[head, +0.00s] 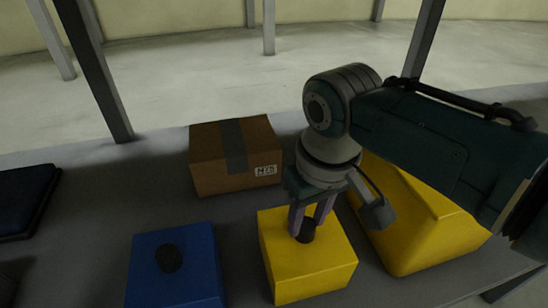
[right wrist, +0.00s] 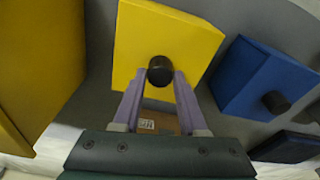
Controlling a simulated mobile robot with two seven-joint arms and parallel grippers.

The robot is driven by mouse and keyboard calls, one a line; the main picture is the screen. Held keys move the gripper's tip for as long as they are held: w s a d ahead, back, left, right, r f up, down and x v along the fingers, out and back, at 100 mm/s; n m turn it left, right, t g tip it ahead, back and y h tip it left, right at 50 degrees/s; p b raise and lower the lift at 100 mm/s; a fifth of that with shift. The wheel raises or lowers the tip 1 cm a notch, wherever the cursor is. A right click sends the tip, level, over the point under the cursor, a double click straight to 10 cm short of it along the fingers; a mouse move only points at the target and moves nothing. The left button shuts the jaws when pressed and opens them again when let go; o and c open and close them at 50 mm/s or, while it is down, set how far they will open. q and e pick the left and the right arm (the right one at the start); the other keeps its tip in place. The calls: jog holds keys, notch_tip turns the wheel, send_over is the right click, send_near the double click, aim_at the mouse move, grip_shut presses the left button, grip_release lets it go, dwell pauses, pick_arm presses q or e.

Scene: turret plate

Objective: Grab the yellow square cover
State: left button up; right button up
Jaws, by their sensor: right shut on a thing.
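The yellow square cover (head: 309,265) is a box-like block with a dark round knob on top, at the lower middle of the head view. It also shows in the right wrist view (right wrist: 165,45). My right gripper (head: 304,228) comes down from above and is shut on the cover's knob (right wrist: 160,71), with one finger on each side of it. The cover appears upright; I cannot tell whether it is lifted off the grey table. My left gripper is not in view.
A blue block with a dark knob (head: 174,275) stands to the left. A cardboard box (head: 232,158) is behind. A larger yellow object (head: 420,232) is close on the right, partly under my arm. A dark blue item (head: 24,200) lies at the far left.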

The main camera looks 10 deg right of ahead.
grip_shut()
dwell(0.8)
